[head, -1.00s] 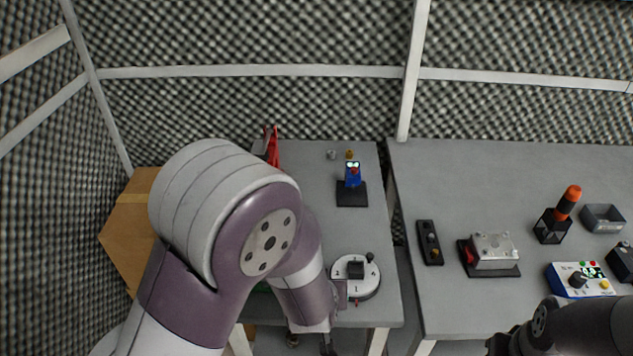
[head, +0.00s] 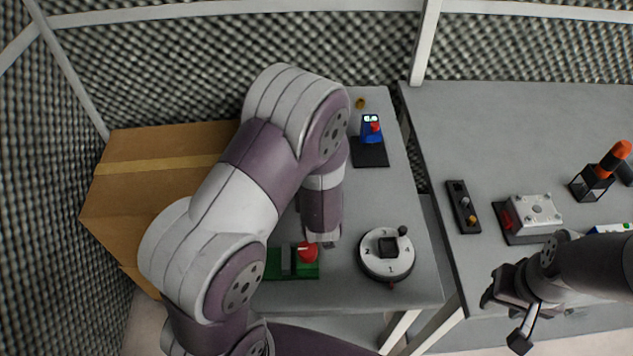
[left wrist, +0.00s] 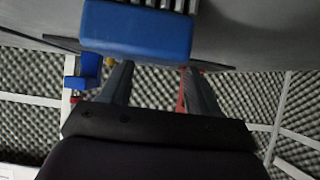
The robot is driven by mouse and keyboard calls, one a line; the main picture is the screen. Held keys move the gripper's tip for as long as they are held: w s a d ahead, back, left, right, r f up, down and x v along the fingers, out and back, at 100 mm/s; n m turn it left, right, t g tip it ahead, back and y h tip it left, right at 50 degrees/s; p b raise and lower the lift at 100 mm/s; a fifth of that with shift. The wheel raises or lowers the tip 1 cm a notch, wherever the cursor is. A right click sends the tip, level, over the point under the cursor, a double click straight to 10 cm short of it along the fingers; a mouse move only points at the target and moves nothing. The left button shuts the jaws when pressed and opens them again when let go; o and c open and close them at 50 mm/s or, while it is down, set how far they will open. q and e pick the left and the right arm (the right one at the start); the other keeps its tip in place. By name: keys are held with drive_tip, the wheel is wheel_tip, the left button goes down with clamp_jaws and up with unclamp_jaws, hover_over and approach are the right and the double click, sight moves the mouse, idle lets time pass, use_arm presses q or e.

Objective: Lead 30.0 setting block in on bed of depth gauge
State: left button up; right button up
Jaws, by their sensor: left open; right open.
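The blue gauge (head: 371,130) with a small lit display and a red part stands on a black base (head: 371,155) at the back of the left table; I take it for the depth gauge. My left gripper (left wrist: 158,70) is open, with its two dark fingers apart. A large blue block-like part (left wrist: 138,30) shows close by at the top of the left wrist view; I cannot tell whether it is the setting block. In the head view my left arm hides much of the table's middle. My right gripper (head: 505,316) is open and empty at the front of the right table.
A round white dial (head: 387,254) and a green fixture (head: 278,266) with a red part stand at the left table's front. The right table holds a black control strip (head: 463,207), a silver box (head: 533,211) and an orange-topped stand (head: 602,170). A cardboard box (head: 150,200) is far left.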

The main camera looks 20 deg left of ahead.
use_arm(q)
drive_tip(key=shift+x, duration=1.25)
clamp_jaws()
drive_tip(key=shift+r, duration=0.1)
